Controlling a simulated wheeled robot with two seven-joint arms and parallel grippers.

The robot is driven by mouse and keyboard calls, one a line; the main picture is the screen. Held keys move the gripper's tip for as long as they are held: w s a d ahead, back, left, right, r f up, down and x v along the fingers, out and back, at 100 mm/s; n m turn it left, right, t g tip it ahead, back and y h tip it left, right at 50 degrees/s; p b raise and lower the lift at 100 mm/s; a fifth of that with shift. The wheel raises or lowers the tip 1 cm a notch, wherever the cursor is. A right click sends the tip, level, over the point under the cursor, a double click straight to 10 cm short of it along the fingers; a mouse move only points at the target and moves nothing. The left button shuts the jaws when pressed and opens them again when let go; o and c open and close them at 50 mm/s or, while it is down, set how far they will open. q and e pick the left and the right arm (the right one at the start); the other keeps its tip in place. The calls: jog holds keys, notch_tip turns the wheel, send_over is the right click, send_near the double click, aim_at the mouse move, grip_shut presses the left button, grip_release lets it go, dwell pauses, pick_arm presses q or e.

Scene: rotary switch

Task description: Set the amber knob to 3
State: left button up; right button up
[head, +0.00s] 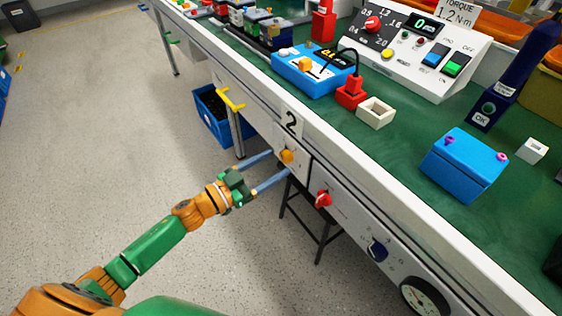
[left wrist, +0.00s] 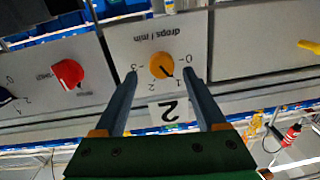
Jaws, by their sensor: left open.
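The amber knob (head: 287,156) sits on a pale panel on the bench's front, under a sign reading 2. In the left wrist view the amber knob (left wrist: 162,65) appears upside down, with marks 0, 1, 2 and 3 around it and "drops / min" above. Its dark pointer line points to the lower right, near the 1. My left gripper (head: 278,164) is open and empty, its long blue-grey fingers reaching towards the panel. In the left wrist view the left gripper (left wrist: 160,74) has one fingertip on each side of the knob, with gaps. My right gripper is not in view.
A red knob (head: 323,199) and a blue knob (head: 378,250) sit further right on the bench front, with a round gauge (head: 425,298) beyond. A yellow handle (head: 231,99) is to the left. The green bench top (head: 400,133) carries several devices. The floor beside my arm is clear.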

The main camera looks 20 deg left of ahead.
pick_arm(q)
jog(key=shift+w+d+f, duration=0.15)
jog(key=shift+w+d, duration=0.15)
jog(key=shift+w, duration=0.3)
jog(key=shift+w+d, duration=0.2)
jog(key=shift+w, duration=0.1)
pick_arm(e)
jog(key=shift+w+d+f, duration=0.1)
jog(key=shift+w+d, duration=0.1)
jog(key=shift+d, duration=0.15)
pick_arm(q)
jog(key=c, duration=0.6)
grip_shut()
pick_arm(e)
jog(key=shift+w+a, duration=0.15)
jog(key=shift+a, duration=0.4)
